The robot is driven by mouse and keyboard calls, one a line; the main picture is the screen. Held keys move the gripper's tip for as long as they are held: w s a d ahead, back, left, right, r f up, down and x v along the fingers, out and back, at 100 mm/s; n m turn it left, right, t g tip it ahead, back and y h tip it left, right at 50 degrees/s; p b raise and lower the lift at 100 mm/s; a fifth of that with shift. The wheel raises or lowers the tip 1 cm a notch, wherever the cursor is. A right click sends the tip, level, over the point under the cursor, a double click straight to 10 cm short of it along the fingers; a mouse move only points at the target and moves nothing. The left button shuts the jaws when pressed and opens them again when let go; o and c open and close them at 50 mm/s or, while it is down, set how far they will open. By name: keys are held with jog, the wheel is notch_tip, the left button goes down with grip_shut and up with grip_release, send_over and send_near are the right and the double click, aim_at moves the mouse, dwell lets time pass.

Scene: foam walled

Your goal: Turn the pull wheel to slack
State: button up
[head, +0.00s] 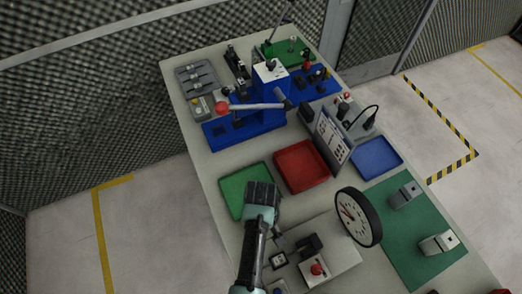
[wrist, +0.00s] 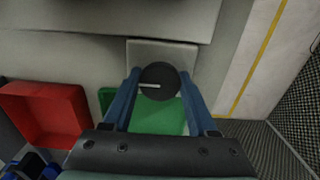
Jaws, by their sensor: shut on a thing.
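The pull wheel (wrist: 158,75) is a dark round knob with a pale line across its left half, in the wrist view. It sits at a light grey block (wrist: 165,54). My gripper (wrist: 159,88) has its two blue fingers on either side of the wheel, shut on it. In the head view my gripper (head: 277,238) reaches down by a light panel at the table's front, and the wheel is hidden there. A large round white dial (head: 357,218) with a black rim and red marking stands to the right.
A green tray (head: 236,188) and a red tray (head: 301,167) lie beyond my gripper. A blue tray (head: 376,158) and a green mat (head: 416,247) with two grey blocks are at right. A red button (head: 317,269) is close to my gripper. A blue lever press (head: 270,100) stands farther back.

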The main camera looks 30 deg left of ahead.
jog(key=shift+a, duration=0.1)
dwell(0.3)
jog(key=o, duration=1.4)
jog(key=shift+c, duration=0.2)
notch_tip(320, 180, up, 13)
jog(key=b, duration=0.1)
